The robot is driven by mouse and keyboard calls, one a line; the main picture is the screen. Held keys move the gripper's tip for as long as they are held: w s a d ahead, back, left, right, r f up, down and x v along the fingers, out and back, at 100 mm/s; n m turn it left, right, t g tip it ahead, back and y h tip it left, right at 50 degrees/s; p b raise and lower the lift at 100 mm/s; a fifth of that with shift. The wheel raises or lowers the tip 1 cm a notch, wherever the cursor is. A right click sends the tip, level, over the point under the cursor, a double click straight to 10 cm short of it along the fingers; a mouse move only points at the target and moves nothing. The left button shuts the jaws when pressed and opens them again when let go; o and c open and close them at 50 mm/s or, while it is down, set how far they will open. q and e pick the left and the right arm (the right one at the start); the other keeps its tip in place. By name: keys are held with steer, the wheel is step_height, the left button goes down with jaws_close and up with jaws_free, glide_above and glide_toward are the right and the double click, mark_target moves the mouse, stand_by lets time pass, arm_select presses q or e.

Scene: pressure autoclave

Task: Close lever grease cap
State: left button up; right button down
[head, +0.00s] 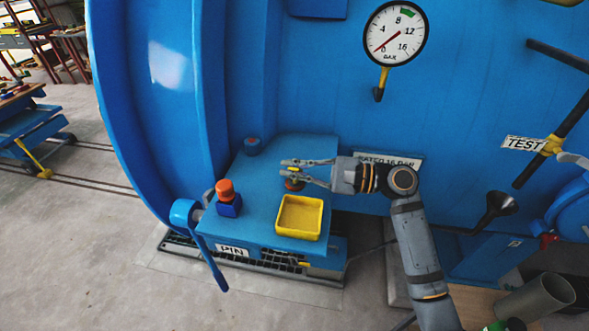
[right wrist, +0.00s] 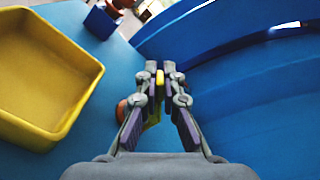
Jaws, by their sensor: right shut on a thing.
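My right gripper (head: 290,170) reaches in from the right over the blue bench-like housing (head: 268,160). It is shut on a small yellow piece (right wrist: 160,78), seen between the fingertips in the right wrist view. I cannot tell whether this piece is the grease cap itself or part of it. A round orange-brown fitting (head: 293,185) sits on the housing just below the fingers, partly hidden by them; its orange edge (right wrist: 121,110) shows beside a finger in the wrist view. A blue lever (head: 210,258) hangs from the housing's left end. My left gripper is not in view.
A yellow tray (head: 299,217) stands on the housing near the gripper. A blue block with an orange knob (head: 225,190) stands to its left, and a low blue fitting (head: 252,146) behind. The blue vessel wall (head: 300,70) rises behind, with a gauge (head: 396,33).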

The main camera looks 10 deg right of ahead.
steer(key=shift+s+f+n+b, duration=0.2)
steer(key=shift+f+n+b, duration=0.3)
steer(key=shift+f+n, duration=0.15)
steer(key=shift+s+a+r+n, duration=0.1)
steer(key=shift+s+r+n, duration=0.1)
steer(key=shift+n, duration=0.35)
steer(key=c, duration=1.5)
jaws_free()
steer(key=shift+w, duration=0.1)
steer(key=shift+v, duration=6.05)
steer(key=shift+r, duration=0.1)
